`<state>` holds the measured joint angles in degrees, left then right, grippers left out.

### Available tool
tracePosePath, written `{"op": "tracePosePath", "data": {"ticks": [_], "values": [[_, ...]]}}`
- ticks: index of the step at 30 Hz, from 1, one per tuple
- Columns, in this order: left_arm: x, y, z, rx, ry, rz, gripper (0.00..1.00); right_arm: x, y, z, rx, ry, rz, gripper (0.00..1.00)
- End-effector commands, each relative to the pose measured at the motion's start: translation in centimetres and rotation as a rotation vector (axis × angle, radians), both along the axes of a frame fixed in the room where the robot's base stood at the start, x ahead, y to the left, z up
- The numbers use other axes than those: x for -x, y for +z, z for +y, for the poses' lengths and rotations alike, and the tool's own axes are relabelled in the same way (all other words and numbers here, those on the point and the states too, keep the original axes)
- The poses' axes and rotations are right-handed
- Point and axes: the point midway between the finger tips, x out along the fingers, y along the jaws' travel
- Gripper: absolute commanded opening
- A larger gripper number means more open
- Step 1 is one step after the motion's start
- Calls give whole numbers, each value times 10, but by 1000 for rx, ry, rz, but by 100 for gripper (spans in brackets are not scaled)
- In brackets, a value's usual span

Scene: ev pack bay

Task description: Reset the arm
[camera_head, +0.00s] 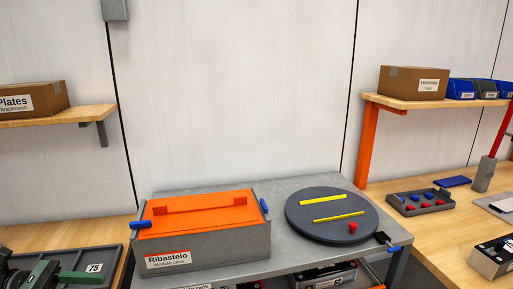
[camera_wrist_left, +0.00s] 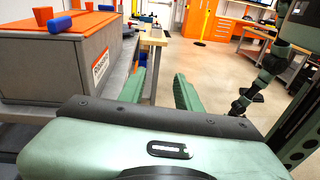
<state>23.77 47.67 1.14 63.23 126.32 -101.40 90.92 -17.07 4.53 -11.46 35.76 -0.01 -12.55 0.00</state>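My left gripper (camera_wrist_left: 162,88) shows in the left wrist view with its two green fingers well apart and nothing between them. In the head view, green and dark parts of it (camera_head: 60,273) show at the bottom left corner, over or beside a dark tray marked 75. It is left of the grey Ribastelo box (camera_head: 215,250) and apart from it. A green and dark arm (camera_wrist_left: 246,92), which looks like my right one, hangs at the right of the left wrist view. Its fingers are too small to make out. The head view does not show my right gripper.
The Ribastelo box, with orange lid (camera_head: 200,212) and blue clips, stands on a grey cart (camera_head: 285,192). A dark round turntable (camera_head: 330,232) bears yellow strips and a red knob. Wooden benches (camera_head: 30,240) flank the cart. Floor (camera_wrist_left: 210,62) is open beyond my left fingers.

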Motion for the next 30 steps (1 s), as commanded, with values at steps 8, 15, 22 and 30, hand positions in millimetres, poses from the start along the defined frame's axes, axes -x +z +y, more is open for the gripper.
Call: {"op": "tracePosePath", "data": {"ticks": [8, 15, 22, 30], "values": [[24, -71, -45, -185, -117, -72, 34, 2, 0, 0, 1, 0, 3, 58], [84, -176, -110, -464, -365, -276, 34, 6, -1, -1, 2, 0, 9, 58], [173, -269, -173, -824, -777, -760, 34, 5, 0, -1, 2, 0, 9, 58], [210, -268, -186, -1115, -1057, -1148, 34, 5, 0, -2, 3, 0, 9, 58]]}}
